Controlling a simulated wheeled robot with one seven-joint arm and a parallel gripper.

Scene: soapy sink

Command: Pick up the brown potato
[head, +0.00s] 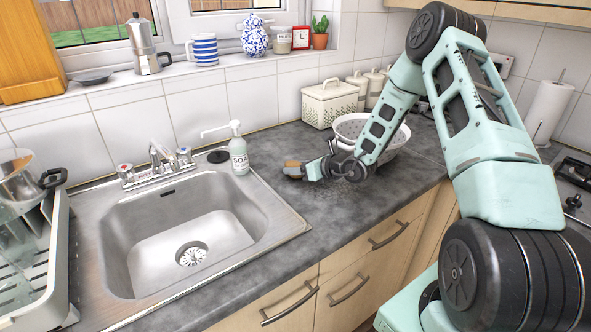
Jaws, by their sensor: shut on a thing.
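The brown potato (292,169) is at the grey worktop (270,211), to the right of the sink and the soap bottle. My gripper (301,170) comes in from the right and is shut on the potato. Part of the potato is hidden by the jaws. I cannot tell from this view whether the potato touches the worktop or is slightly above it.
A white colander (352,126) stands right behind my arm. The soap bottle (239,156) and metal sink (185,238) are to the left. A cream bread bin (330,104) stands at the back. The worktop in front of my gripper is clear.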

